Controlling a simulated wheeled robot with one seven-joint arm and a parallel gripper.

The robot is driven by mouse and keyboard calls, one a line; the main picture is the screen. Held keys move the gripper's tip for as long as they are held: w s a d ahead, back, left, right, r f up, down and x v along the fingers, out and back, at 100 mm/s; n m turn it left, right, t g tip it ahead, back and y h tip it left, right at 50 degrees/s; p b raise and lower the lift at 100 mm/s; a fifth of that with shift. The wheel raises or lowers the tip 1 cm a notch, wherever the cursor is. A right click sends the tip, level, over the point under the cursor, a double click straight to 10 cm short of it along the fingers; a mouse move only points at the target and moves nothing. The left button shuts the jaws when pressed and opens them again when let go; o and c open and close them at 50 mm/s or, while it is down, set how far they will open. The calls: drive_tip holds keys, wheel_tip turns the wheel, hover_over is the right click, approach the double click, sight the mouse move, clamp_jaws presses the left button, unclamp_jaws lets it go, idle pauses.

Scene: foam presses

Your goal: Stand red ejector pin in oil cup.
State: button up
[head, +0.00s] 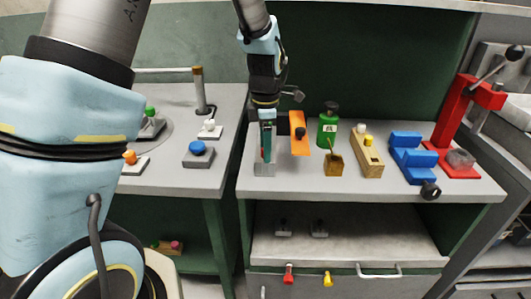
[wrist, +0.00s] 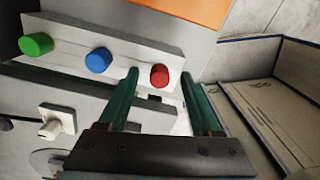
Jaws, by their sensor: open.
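The red ejector pin (wrist: 159,76) shows as a round red head in a pale rack (wrist: 70,62), in line with a blue pin (wrist: 98,60) and a green pin (wrist: 37,44). My gripper (wrist: 158,82) is open, with one green finger on each side of the red head and gaps between. In the head view my gripper (head: 266,157) points down over the grey rack (head: 264,171) and hides the pins. A small brass-coloured pot (head: 333,166) with a thin stick in it stands to the right; I cannot tell if it is the oil cup.
An orange plate (head: 299,132) is close at the gripper's right. Beyond are a green bottle (head: 328,124), a wooden block (head: 367,157), blue blocks (head: 412,158) and a red press (head: 455,120). The front bench strip is mostly clear.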

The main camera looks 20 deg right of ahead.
clamp_jaws()
idle(0.5)
